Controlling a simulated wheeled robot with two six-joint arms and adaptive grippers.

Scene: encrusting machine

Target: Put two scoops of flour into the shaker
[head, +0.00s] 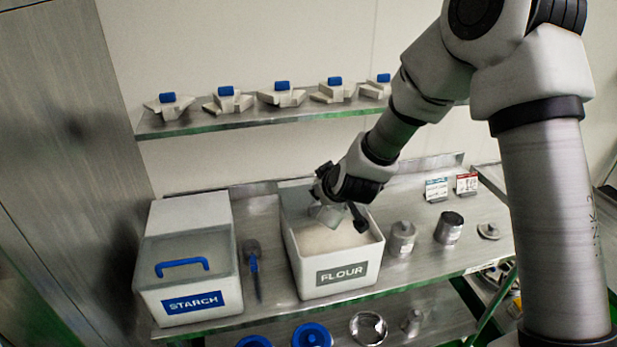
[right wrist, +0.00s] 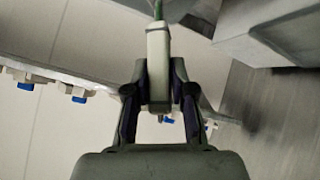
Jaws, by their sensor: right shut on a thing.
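The open white bin labelled FLOUR (head: 341,275) stands on the steel shelf and holds pale flour (head: 325,238). My right gripper (head: 340,205) is above the back of this bin, with its arm coming in from the right. In the right wrist view the right gripper (right wrist: 158,100) is shut on a pale, slim handle (right wrist: 158,50), apparently the scoop's. A pale piece (head: 328,214) shows below the gripper in the head view; whether it touches the flour is unclear. Right of the bin stand a grey canister (head: 402,239) and a dark-topped canister (head: 449,229); which is the shaker is unclear. My left gripper is not in view.
A STARCH bin (head: 190,275) with a blue-handled lid stands at left, with a dark utensil (head: 254,268) beside it. A small round metal part (head: 489,231) lies at right. An upper shelf (head: 260,118) carries several pale blue-topped parts. Blue round parts (head: 312,335) sit on the lower shelf.

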